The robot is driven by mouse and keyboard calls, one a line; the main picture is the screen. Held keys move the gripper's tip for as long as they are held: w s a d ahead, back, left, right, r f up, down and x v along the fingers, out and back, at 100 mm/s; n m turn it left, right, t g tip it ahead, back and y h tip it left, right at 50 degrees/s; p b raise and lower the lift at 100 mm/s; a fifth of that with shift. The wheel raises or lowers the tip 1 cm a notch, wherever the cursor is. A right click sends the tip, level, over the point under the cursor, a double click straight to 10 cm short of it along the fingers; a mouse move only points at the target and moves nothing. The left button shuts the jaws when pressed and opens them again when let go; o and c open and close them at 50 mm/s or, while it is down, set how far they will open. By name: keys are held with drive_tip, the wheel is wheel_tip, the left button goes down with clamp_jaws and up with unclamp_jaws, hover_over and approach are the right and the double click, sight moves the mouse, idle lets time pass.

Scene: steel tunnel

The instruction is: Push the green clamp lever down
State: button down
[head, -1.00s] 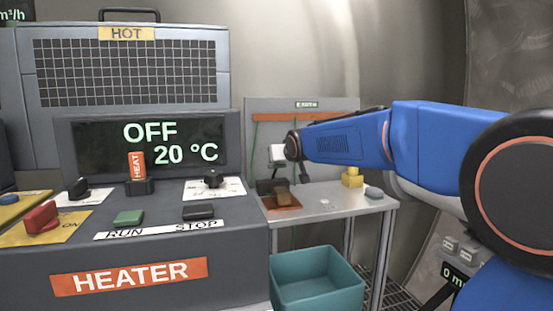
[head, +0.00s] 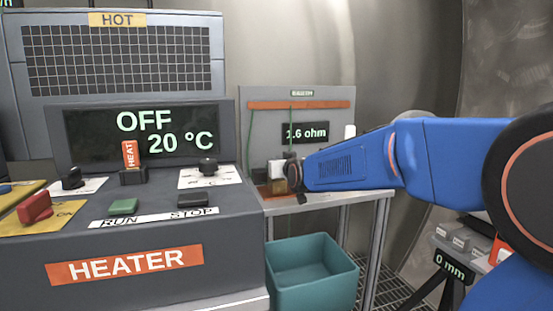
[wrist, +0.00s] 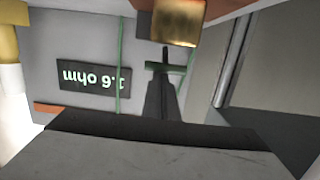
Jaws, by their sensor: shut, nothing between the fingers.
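The wrist view is upside down. In it, my gripper (wrist: 164,60) is a dark, narrow shape with its fingers together and nothing visible between them. A short green bar (wrist: 178,69) lies across the view close to its tip; it may be the green clamp lever, but I cannot tell whether they touch. A copper-coloured block (wrist: 178,22) is just beyond the tip. In the head view, the wrist end of my blue arm is low at the bench, beside a white block (head: 277,168). The fingers and any clamp lever are hard to make out there.
A grey back panel (head: 262,125) has an orange strip (head: 300,105), green wires and a display (head: 305,132) reading 1.6 ohm. The heater console (head: 130,235) stands left of the bench (head: 340,199). A teal bin (head: 312,275) is below the bench.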

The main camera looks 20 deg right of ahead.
drive_tip(key=shift+s+f, duration=0.3)
drive_tip(key=shift+f, duration=0.55)
drive_tip(key=shift+s+f, duration=0.25)
drive_tip(key=shift+f, duration=0.65)
drive_tip(key=shift+s, duration=0.1)
drive_tip(key=s+r, duration=0.2)
drive_tip(key=s, duration=0.6)
drive_tip(key=s+r, duration=0.1)
drive_tip(key=s, duration=0.8)
drive_tip(key=shift+r, duration=0.4)
